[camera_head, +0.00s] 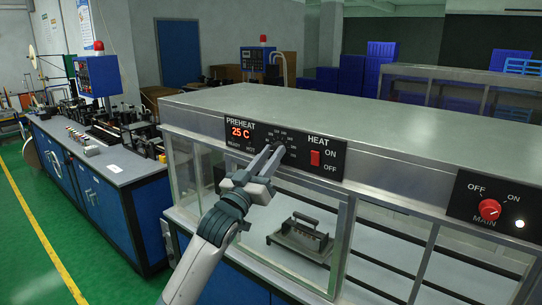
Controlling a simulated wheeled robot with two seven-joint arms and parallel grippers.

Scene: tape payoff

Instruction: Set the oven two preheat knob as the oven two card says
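My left gripper (276,150) is at the dial in the middle of this panel. Its two fingers reach up to the dial markings and cover the preheat knob, so the knob and its pointer are hidden. I cannot tell whether the fingers grip the knob or only stand around it. No readable oven two card shows. My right gripper is not in view.
A red HEAT switch (315,158) sits just right of my gripper. A red MAIN knob (489,209) is farther right, beside a lit white lamp (519,224). Behind the glass front stands a metal block with a handle (302,237). A blue workbench (110,205) stands at left.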

